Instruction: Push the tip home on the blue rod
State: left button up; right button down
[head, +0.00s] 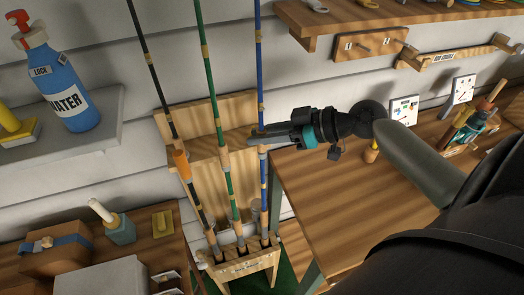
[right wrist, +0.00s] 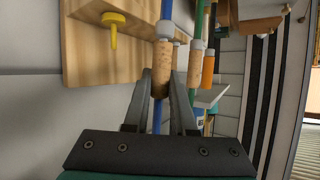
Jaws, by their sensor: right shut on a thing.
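The blue rod (head: 259,60) stands nearly upright in the wooden rod rack (head: 242,262), to the right of a green rod and a black rod. My right gripper (head: 254,137) reaches in from the right and is shut on the blue rod at about mid-height. In the right wrist view, its fingers (right wrist: 161,88) are on either side of a cork section (right wrist: 162,68) of the blue rod. A pale collar (right wrist: 165,30) sits on the rod beyond the cork. I cannot tell how well the joint is seated. My left gripper is not in view.
The green rod (head: 208,75) and black rod (head: 150,65) stand close by on the left. A wooden backboard (head: 190,150) is behind them. A wooden table (head: 335,205) is on the right, with a clear top near the rack. A shelf (head: 370,15) overhangs at upper right.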

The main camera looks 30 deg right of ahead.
jog(key=shift+f, duration=0.35)
grip_release()
dwell(0.7)
jog(key=shift+r, duration=0.1)
jog(key=shift+s+d+r+p, duration=0.65)
jog(key=shift+s+d+r, duration=0.2)
jog(key=shift+r, duration=0.15)
jog(key=shift+s+d+r+p, duration=0.65)
jog(key=shift+s+r, duration=0.2)
jog(key=shift+r, duration=0.15)
jog(key=shift+d, duration=0.15)
jog(key=b+v, duration=0.1)
jog(key=v, duration=1.4)
